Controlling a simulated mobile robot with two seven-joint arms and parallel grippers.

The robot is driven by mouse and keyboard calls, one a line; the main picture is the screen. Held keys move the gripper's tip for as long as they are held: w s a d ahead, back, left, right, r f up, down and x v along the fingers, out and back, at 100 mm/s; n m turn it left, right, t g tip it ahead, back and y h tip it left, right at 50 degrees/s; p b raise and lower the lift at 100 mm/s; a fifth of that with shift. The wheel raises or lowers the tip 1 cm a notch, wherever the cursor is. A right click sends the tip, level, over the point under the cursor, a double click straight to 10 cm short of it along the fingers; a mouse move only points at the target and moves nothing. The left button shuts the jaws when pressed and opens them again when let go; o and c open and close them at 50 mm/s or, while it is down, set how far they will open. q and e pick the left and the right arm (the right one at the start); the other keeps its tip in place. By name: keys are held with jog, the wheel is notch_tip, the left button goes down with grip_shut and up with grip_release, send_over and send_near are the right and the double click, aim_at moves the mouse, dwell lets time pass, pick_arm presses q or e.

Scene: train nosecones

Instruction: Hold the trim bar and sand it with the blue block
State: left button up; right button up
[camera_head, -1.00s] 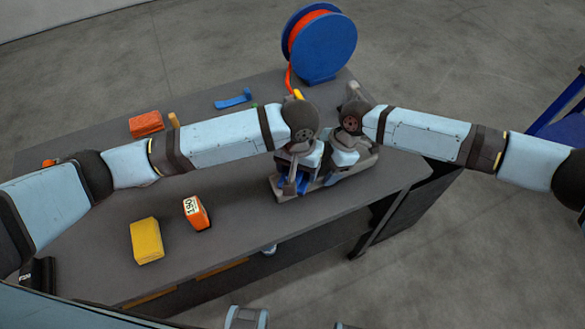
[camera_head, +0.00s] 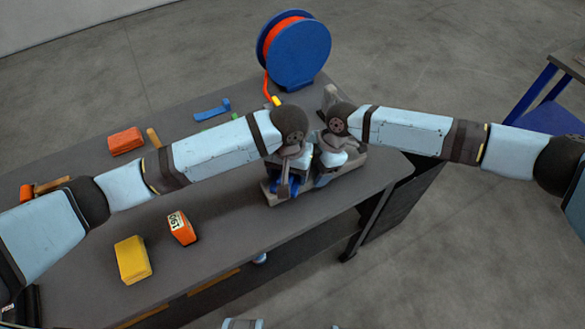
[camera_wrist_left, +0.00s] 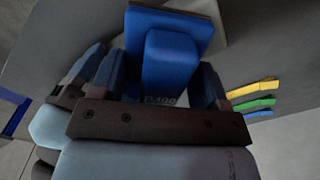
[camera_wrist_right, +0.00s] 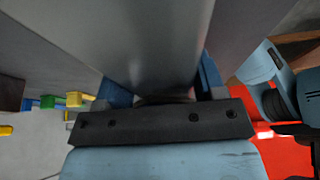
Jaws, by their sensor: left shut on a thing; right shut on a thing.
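The blue block (camera_wrist_left: 172,62) is between the fingers of my left gripper (camera_wrist_left: 160,72) in the left wrist view, with a wider blue slab at its far end. In the head view my left gripper (camera_head: 287,178) is low over the bench, beside my right gripper (camera_head: 330,165). My right gripper (camera_wrist_right: 165,90) is shut on a smooth grey piece, which looks like the trim bar (camera_wrist_right: 140,40) and fills the upper middle of the right wrist view. In the head view the hands hide most of the bar and block, so I cannot tell whether these touch.
The grey bench (camera_head: 215,265) holds a yellow block (camera_head: 132,260), an orange block (camera_head: 181,228) with a number label, and a red-orange block (camera_head: 125,141). A blue reel (camera_head: 295,50) with orange hose stands at the back. The bench front middle is clear.

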aim_at(265, 191)
pick_arm(q)
jog(key=shift+s+a+r, duration=0.4)
jog(key=shift+s+a, duration=0.05)
jog(key=shift+a, duration=0.25)
jog(key=shift+s+a+f, duration=0.1)
jog(key=shift+s+a, duration=0.6)
jog(key=shift+a, duration=0.3)
jog(key=shift+s+a, duration=0.7)
jog(key=shift+a, duration=0.25)
jog(key=shift+r, duration=3)
notch_tip(265, 191, up, 3)
jog(key=shift+f, duration=0.15)
